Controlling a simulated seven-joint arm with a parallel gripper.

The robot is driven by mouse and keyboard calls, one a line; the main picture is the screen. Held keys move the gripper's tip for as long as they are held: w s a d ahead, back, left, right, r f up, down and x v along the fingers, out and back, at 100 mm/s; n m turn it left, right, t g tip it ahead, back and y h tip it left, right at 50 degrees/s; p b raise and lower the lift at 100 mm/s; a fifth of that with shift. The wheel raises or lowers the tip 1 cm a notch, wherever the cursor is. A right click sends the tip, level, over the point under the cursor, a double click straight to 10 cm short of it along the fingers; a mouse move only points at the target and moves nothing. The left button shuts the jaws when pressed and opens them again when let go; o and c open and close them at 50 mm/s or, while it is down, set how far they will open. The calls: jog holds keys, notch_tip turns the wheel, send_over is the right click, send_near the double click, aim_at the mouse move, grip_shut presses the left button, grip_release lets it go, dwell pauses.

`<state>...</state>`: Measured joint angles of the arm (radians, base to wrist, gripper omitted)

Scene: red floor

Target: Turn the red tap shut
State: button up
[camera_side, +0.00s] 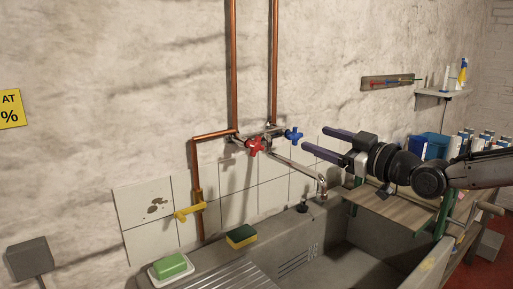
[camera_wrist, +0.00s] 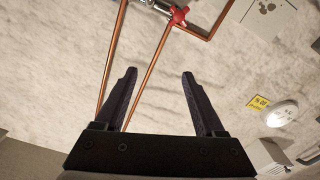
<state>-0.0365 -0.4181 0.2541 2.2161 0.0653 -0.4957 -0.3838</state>
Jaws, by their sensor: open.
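The red tap (camera_side: 254,146) is a cross-shaped handle on the wall mixer, below two copper pipes, in the side view. It also shows at the top of the wrist view (camera_wrist: 179,16), beyond my fingertips. A blue tap (camera_side: 293,136) sits on the mixer to its right. My gripper (camera_side: 316,142) is open and empty, to the right of both taps and apart from them. Its two dark fingers point left in the side view. In the wrist view my gripper (camera_wrist: 159,73) has a wide gap between its fingers, with a copper pipe and wall behind it.
The spout (camera_side: 318,183) curves down over the stone sink (camera_side: 345,260) below my gripper. A yellow valve handle (camera_side: 190,210) is on the left pipe. A sponge (camera_side: 241,236) and green soap (camera_side: 171,267) lie on the sink edge. A shelf (camera_side: 442,93) is at right.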

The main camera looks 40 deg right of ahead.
jog(key=w+f, duration=0.3)
jog(key=w, duration=0.2)
send_near(258, 147)
jog(key=shift+n, duration=0.3)
jog(key=w, duration=1)
jog(key=shift+w, duration=0.4)
grip_shut()
